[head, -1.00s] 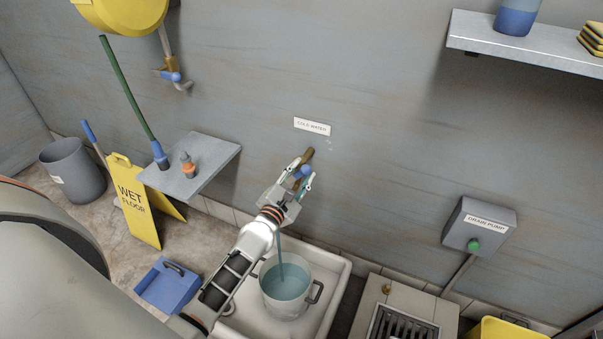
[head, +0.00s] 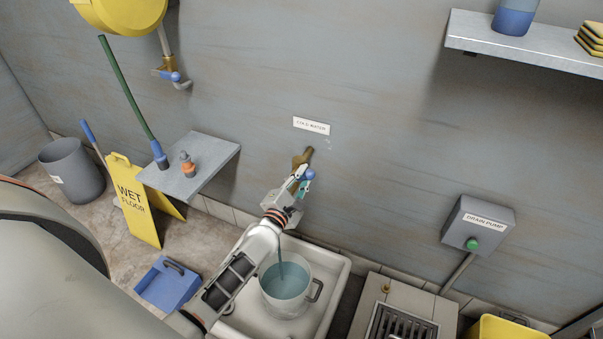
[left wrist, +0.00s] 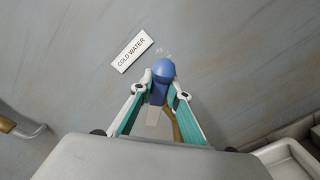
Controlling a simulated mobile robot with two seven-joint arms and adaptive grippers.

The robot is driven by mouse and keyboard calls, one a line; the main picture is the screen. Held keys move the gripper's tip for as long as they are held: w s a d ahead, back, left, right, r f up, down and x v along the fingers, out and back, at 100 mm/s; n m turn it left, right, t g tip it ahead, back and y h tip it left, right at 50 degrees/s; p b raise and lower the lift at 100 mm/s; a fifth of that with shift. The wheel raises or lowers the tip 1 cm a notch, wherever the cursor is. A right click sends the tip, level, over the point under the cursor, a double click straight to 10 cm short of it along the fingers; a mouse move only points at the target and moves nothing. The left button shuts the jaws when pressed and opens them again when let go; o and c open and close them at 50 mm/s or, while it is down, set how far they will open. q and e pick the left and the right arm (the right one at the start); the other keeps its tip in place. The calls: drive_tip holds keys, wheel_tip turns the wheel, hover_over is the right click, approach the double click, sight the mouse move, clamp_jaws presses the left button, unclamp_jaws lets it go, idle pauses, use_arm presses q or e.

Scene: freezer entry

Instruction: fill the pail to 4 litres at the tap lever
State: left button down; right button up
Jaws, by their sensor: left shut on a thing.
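The pail (head: 289,290) stands upright in the white sink, with water in it. A stream of water (head: 280,258) falls into it from above, partly hidden by my left arm. The brass tap (head: 308,154) is on the wall below the cold water label (head: 311,126). Its blue tap lever (head: 309,174) shows at the fingertips of my left gripper (head: 301,178). In the left wrist view the blue lever (left wrist: 163,80) sits between the two fingers, and the gripper (left wrist: 160,92) is shut on it. Any litre marks on the pail cannot be made out. My right gripper is not in view.
The white sink (head: 340,290) holds the pail. A floor drain grate (head: 400,323) and drain pump box (head: 480,226) are to the right. A small shelf (head: 213,165), a yellow wet floor sign (head: 132,200) and a blue dustpan (head: 167,285) are to the left.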

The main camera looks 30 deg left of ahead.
use_arm(q)
drive_tip(key=shift+d+f+m, duration=0.25)
drive_tip(key=shift+f+m, duration=0.4)
drive_tip(key=shift+m, duration=0.5)
drive_tip(key=shift+d+f+m, duration=0.2)
drive_tip(key=shift+f+m, duration=0.4)
drive_tip(key=shift+m, duration=0.6)
drive_tip(key=shift+d+f+m, duration=0.25)
drive_tip(key=shift+f+m, duration=0.4)
drive_tip(key=shift+m, duration=0.5)
drive_tip(key=shift+f, duration=0.1)
drive_tip(key=c, duration=1.9)
unclamp_jaws()
drive_tip(key=shift+s+d, duration=0.2)
drive_tip(key=shift+s, duration=2.8)
drive_tip(key=shift+s+d, duration=0.15)
drive_tip(key=shift+s, duration=2.85)
